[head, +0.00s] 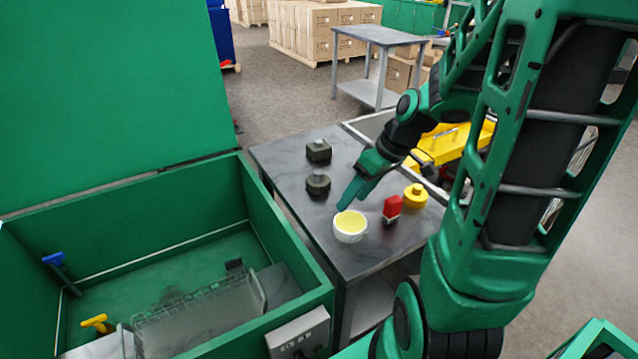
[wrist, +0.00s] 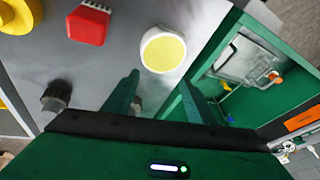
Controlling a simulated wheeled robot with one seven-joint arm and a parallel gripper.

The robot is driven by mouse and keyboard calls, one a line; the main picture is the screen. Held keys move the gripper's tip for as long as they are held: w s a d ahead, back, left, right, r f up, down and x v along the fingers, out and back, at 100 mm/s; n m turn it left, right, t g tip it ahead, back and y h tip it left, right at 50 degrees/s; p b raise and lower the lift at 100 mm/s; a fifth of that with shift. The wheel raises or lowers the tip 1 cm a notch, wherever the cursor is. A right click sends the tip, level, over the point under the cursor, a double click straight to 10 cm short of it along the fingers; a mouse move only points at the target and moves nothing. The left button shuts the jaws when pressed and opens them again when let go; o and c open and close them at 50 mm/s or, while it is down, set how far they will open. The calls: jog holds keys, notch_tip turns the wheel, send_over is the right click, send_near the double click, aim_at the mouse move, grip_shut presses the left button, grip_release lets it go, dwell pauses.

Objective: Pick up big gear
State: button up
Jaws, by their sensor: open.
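I cannot tell for sure which part is the big gear; no clear gear teeth show. On the grey table stand two dark, many-sided parts, a far one (head: 318,151) and a nearer one (head: 318,184). A white round part with a yellow top (head: 350,227), a red block (head: 391,208) and a yellow round part with a knob (head: 415,195) stand there too. My gripper (head: 346,204) is open and empty, just behind the white part. In the wrist view the white part (wrist: 163,51) lies ahead of the fingers (wrist: 160,92). One dark part is partly hidden by a finger.
The grey table (head: 280,155) has bare room at its back left and front. A green open-topped box (head: 170,245) holding a wire basket (head: 200,315) stands at left. A yellow object (head: 440,145) is beyond the table's right side. A second table (head: 380,36) stands farther back.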

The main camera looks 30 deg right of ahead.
aim_at(319, 171)
jog(key=w+n+t, duration=0.1)
jog(key=w, duration=0.1)
jog(key=w+f+t+y, duration=0.1)
jog(key=w, duration=0.2)
jog(key=w+f+n+t+y, duration=0.1)
jog(key=w, duration=0.1)
jog(key=shift+w+d+n, duration=0.2)
jog(key=shift+w+n, duration=0.1)
jog(key=shift+w, duration=0.1)
jog(key=w+d+t, duration=0.1)
jog(key=w, duration=0.1)
jog(key=w+d+t+y, duration=0.1)
jog(key=w+d+n+t, duration=0.1)
jog(key=w+t, duration=0.1)
jog(key=shift+w+r+y, duration=0.2)
jog(key=shift+w+y, duration=0.1)
jog(key=shift+w, duration=0.35)
jog(key=x, duration=0.5)
jog(key=shift+s+f+x, duration=0.15)
jog(key=shift+x, duration=1.15)
jog(key=shift+s+f+x, duration=0.1)
jog(key=shift+f+x, duration=0.1)
jog(key=shift+x, duration=1.15)
grip_shut()
